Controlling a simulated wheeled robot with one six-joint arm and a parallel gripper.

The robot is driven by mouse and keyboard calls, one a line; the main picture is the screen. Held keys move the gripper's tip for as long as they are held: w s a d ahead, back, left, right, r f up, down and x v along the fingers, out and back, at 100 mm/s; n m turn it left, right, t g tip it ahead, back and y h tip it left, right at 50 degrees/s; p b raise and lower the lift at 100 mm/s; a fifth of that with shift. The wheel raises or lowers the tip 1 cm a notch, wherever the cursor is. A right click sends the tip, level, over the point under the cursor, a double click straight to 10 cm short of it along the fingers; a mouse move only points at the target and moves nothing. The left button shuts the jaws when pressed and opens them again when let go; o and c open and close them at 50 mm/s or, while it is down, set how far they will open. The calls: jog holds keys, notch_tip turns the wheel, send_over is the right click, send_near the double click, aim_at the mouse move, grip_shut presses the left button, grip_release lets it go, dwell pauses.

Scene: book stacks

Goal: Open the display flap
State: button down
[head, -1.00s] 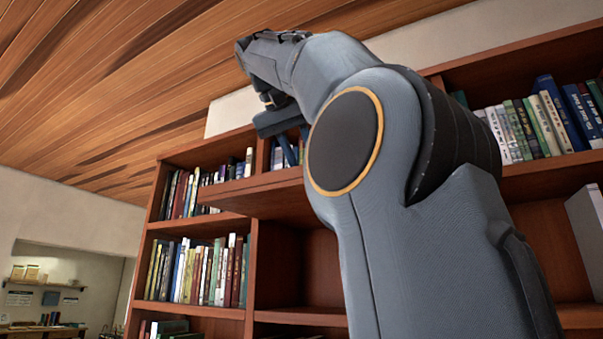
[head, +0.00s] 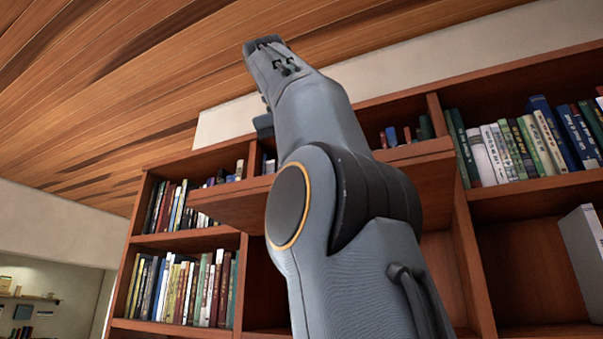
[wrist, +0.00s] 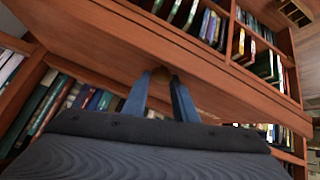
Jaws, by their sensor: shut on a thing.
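The display flap (head: 425,172) is a wide reddish-brown wooden panel on the bookcase. In the head view it juts out from the shelf front with its underside showing, partly behind my arm. In the wrist view the flap (wrist: 95,38) runs slantwise across the picture. A small round brassy knob (wrist: 160,75) is on it. My gripper (wrist: 159,82) has its two blue fingers shut on the knob, one on each side. In the head view the fingertips and the knob are hidden behind my arm.
The wooden bookcase (head: 241,290) holds rows of books (head: 180,287) left of and below the flap. More books (head: 525,145) stand at the right, with a pale upright box or book (head: 585,245) lower down. A plank ceiling (head: 110,95) is overhead.

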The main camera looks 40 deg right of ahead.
jog(key=shift+s+d, duration=0.1)
jog(key=shift+d, duration=0.05)
jog(key=c, duration=1.6)
grip_release()
jog(key=shift+d, duration=0.15)
jog(key=shift+o, duration=0.6)
jog(key=shift+s+d, duration=0.1)
jog(key=shift+d, duration=0.1)
jog(key=shift+a, duration=0.3)
jog(key=shift+d, duration=0.1)
jog(key=shift+f, duration=0.15)
